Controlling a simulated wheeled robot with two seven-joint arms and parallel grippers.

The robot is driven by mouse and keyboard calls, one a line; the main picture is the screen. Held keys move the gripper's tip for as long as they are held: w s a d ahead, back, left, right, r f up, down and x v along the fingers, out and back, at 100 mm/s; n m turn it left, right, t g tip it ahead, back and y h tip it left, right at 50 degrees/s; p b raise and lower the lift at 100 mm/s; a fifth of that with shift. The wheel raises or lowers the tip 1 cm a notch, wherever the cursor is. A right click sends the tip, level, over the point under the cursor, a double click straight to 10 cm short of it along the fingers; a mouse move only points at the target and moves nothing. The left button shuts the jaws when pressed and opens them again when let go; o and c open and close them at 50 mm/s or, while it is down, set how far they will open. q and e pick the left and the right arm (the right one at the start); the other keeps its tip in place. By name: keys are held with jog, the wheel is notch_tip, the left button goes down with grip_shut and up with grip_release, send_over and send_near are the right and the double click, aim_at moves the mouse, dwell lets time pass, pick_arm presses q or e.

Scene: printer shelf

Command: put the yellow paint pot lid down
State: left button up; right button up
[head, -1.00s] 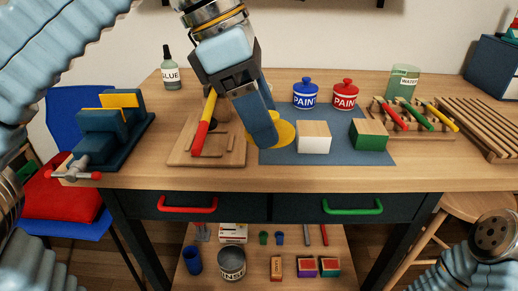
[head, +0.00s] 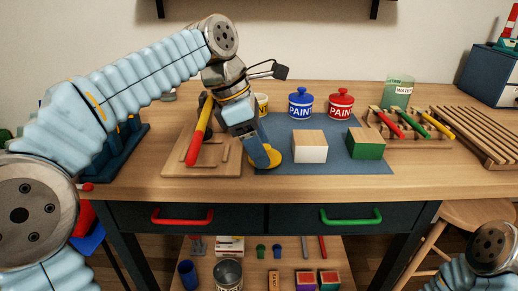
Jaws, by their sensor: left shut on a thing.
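My left gripper (head: 264,157) is shut on the yellow lid (head: 275,158), a flat disc partly hidden behind the fingers. The lid is at the front left part of the blue mat (head: 345,163), left of the white block; I cannot tell whether it touches the mat. The yellow paint pot (head: 262,103) stands farther back, mostly hidden behind my left gripper. The blue paint pot (head: 301,106) and the red paint pot (head: 340,106) stand to its right with lids on. My right gripper is not in view.
A white block (head: 309,152) with a wooden top and a green block (head: 366,149) stand on the mat. A wooden board with a red-handled tool (head: 199,133) is at left. A marker rack (head: 410,132) and a water jar (head: 397,92) are at right.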

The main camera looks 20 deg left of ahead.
pick_arm(q)
jog(key=shift+f, duration=0.25)
jog(key=o, duration=1)
jog(key=p+v, duration=0.2)
jog(key=v, duration=1)
jog(key=shift+p, duration=0.4)
